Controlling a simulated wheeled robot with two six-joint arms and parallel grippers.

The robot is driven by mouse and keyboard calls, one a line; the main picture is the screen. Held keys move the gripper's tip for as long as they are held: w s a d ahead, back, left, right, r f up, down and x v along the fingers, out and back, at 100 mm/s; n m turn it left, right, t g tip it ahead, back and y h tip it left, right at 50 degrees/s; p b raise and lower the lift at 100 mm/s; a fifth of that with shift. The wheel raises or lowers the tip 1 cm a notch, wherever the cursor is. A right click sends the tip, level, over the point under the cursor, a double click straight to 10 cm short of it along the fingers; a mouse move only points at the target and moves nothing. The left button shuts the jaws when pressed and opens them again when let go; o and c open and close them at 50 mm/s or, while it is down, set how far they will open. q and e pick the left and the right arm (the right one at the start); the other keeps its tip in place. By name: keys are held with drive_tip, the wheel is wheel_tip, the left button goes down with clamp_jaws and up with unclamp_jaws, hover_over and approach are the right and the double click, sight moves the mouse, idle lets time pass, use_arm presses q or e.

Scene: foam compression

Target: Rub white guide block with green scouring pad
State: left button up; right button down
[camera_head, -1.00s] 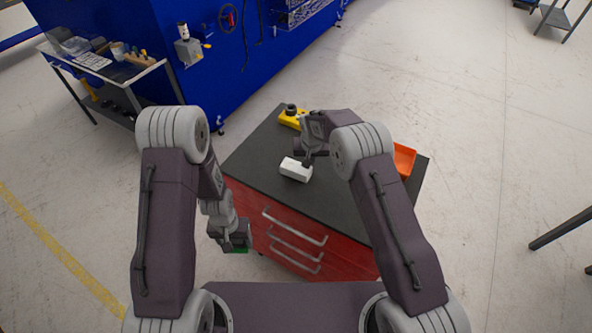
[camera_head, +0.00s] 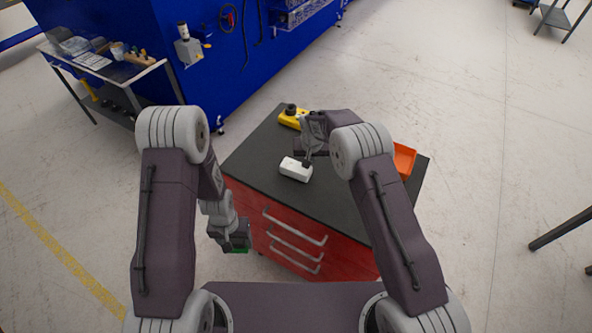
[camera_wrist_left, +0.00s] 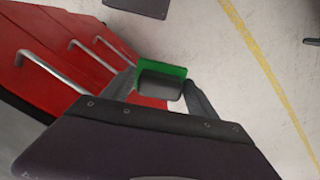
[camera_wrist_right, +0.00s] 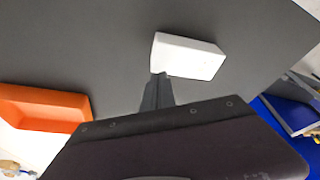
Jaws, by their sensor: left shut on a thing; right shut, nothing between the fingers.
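The white guide block (camera_head: 296,170) lies on the dark top of the red drawer cabinet. It also shows in the right wrist view (camera_wrist_right: 188,57). The right wrist view shows the closed fingers (camera_wrist_right: 160,80) at one end of the block. My left gripper (camera_wrist_left: 162,88) is shut on the green scouring pad (camera_wrist_left: 176,72), which has a dark grip block. The left gripper hangs in front of the cabinet, below its top, with the pad (camera_head: 238,250) beneath it.
The cabinet top (camera_head: 253,160) is clear left of the block. A yellow device (camera_head: 291,118) with a black knob stands at the back, and an orange tray (camera_head: 404,160) at the right. Cabinet handles (camera_head: 296,228) jut out near my left gripper.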

use_arm(q)
drive_tip(key=shift+f, duration=0.35)
use_arm(e)
drive_tip(key=shift+f, duration=0.4)
use_arm(q)
drive_tip(key=shift+r, duration=0.1)
use_arm(e)
drive_tip(key=shift+r, duration=0.1)
